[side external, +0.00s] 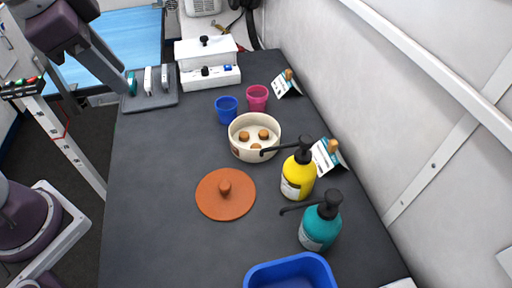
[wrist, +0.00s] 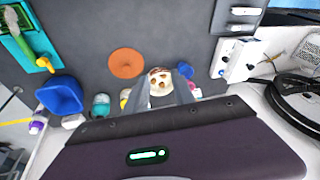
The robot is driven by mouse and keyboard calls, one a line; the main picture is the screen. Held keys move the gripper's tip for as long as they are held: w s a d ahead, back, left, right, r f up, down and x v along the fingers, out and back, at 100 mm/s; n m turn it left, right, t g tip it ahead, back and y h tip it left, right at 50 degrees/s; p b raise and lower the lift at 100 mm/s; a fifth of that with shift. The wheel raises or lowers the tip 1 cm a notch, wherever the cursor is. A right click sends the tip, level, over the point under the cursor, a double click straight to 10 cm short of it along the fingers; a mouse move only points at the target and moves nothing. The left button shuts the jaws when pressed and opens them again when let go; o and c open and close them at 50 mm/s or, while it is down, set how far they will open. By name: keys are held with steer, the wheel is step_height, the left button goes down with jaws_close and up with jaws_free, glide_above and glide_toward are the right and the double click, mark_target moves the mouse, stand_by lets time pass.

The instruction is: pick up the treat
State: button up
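Small brown treats (side external: 263,134) lie inside a cream bowl (side external: 234,149) on the dark counter; I see three. In the wrist view the bowl (wrist: 152,91) shows between my fingers, well beyond them, with brown treats (wrist: 161,77) inside, partly hidden by a finger. My gripper (side external: 98,91) is high at the upper left of the side view, away from the bowl. Its two fingers are spread with nothing between them. In the wrist view my gripper (wrist: 163,84) also looks open and empty.
An orange lid (side external: 212,204) with a knob lies before the bowl. A yellow pump bottle (side external: 298,178) and teal bottle (side external: 320,228) stand close right. Blue (side external: 227,110) and pink (side external: 257,98) cups stand behind. A blue bin (side external: 258,272) is in front.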

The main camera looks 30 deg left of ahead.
steer(key=w+d+f+m+g, duration=0.1)
steer(key=w+d+f+m, duration=0.1)
steer(key=w+m, duration=0.25)
steer(key=w+d+f+m+g, duration=0.1)
steer(key=w+d+f+m, duration=0.2)
steer(key=w, duration=0.3)
steer(key=m+g+h, duration=0.1)
steer(key=m+g, duration=0.2)
steer(key=m, duration=0.7)
glide_toward(256, 146)
steer(key=shift+s+a+f, duration=0.1)
steer(key=shift+s+f, duration=0.05)
steer(key=shift+s, duration=0.25)
steer(key=shift+m, duration=0.25)
steer(key=f, duration=0.5)
steer(key=d+f, duration=0.1)
steer(key=f, duration=0.2)
steer(key=shift+f, duration=0.1)
jaws_close()
